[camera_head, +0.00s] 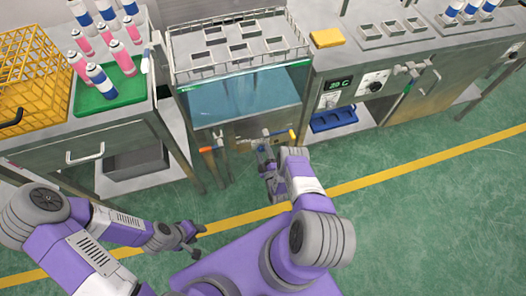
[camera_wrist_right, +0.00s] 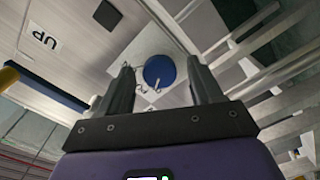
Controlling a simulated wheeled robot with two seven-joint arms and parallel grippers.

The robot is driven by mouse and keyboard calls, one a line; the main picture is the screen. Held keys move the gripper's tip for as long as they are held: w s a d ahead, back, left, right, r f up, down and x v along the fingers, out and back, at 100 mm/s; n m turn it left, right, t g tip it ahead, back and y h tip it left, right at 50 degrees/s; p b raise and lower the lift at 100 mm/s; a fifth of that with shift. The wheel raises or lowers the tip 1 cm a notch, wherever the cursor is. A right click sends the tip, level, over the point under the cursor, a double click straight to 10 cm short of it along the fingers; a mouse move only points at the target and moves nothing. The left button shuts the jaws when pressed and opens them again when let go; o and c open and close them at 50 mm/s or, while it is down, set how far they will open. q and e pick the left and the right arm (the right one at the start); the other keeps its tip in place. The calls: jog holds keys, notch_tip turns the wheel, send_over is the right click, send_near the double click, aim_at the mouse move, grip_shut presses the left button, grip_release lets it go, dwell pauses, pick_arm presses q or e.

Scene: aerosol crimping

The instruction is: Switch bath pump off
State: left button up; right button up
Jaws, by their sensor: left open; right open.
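The water bath (camera_head: 240,98) stands at the centre of the head view, with blue water below a wire rack. Which of these is the pump switch I cannot tell. My right gripper (camera_head: 265,140) is in front of the bath's lower front, left of and below the panel. It is open and empty in the right wrist view (camera_wrist_right: 160,66). My left gripper (camera_head: 190,240) is open and empty, low over the floor.
A yellow-handled valve (camera_head: 291,136) is close to my right gripper. A blue bin (camera_head: 334,119) sits below the panel. At left, a table holds a yellow crate (camera_head: 32,68) and a green tray (camera_head: 108,94) with cans. The green floor (camera_head: 400,210) at right is clear.

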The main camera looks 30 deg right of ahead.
jog(key=p+v, duration=0.1)
jog(key=v, duration=0.5)
jog(key=shift+s+p, duration=0.35)
jog(key=shift+w, duration=0.1)
